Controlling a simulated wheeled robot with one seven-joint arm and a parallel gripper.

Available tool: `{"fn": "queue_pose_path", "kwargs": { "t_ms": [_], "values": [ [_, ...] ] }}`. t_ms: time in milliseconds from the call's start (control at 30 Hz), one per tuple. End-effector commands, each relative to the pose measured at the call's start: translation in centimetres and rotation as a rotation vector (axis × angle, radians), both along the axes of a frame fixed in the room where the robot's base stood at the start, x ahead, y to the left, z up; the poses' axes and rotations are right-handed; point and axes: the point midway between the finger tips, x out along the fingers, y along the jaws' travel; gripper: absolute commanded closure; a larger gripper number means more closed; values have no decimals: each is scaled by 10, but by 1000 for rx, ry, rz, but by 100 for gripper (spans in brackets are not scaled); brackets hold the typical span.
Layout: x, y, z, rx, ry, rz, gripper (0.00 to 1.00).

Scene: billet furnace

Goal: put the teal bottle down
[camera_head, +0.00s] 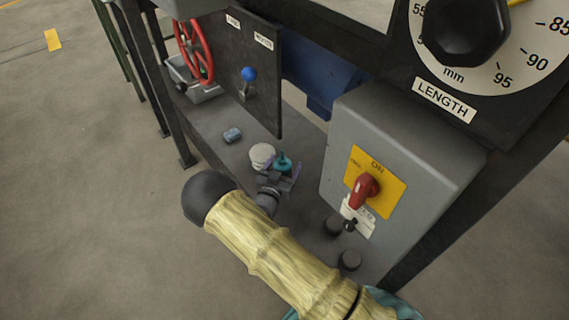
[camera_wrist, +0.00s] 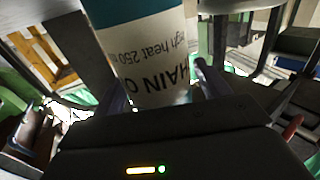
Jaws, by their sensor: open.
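The teal bottle (camera_head: 283,161) shows its teal top at my gripper, over the dark bench in the head view. In the wrist view my gripper (camera_wrist: 160,92) has one finger on each side of the bottle. The bottle's base is hidden in the head view, so its contact with the bench cannot be seen.
A whitish round object (camera_head: 262,155) is close left of the bottle. A small blue-grey block (camera_head: 232,135) lies farther back on the bench (camera_head: 212,122). A grey switch box (camera_head: 345,130) with a red handle (camera_head: 364,191) stands right. A dark panel (camera_head: 262,80) rises behind.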

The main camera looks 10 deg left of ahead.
Motion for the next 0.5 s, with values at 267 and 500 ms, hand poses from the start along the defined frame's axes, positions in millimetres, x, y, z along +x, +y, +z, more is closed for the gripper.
{"fn": "queue_pose_path", "kwargs": {
  "t_ms": [267,500],
  "values": [
    [-55,11,7,-4,2,3,25],
    [-98,18,6,-3,0,2,25]
  ]
}}
